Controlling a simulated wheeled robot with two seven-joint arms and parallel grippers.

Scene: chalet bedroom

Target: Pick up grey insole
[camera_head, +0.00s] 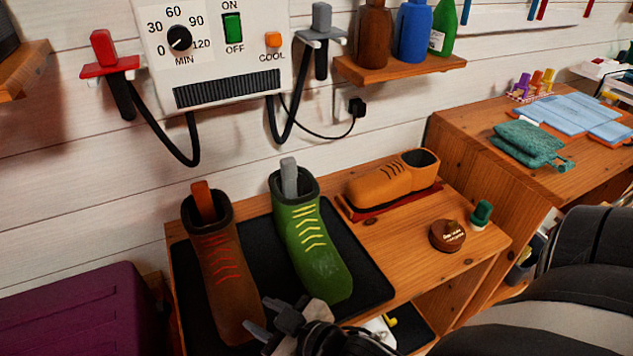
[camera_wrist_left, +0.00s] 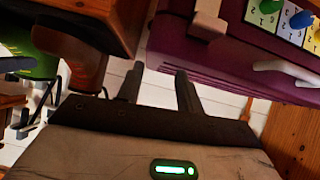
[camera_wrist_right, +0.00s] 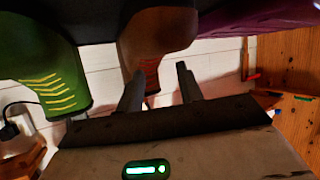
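The grey insole (camera_head: 289,178) stands upright in the opening of the green boot (camera_head: 312,245), its top sticking out. The green boot shows at the left of the right wrist view (camera_wrist_right: 45,75). Beside it stands a brown boot (camera_head: 222,270) with an orange-brown insole (camera_head: 203,200) in its opening. My right gripper (camera_head: 268,320) is low in front of the boots' toes, apart from the grey insole. Its fingers are apart and empty in the right wrist view (camera_wrist_right: 158,88). My left gripper (camera_wrist_left: 158,90) shows open and empty in its wrist view, near the purple chest.
The boots stand on a black mat (camera_head: 365,275) on a wooden bench. An orange shoe (camera_head: 395,178), a round brown tin (camera_head: 447,235) and a small green item (camera_head: 481,213) are to the right. A dryer unit (camera_head: 215,50) hangs above. A purple chest (camera_head: 80,315) is at left.

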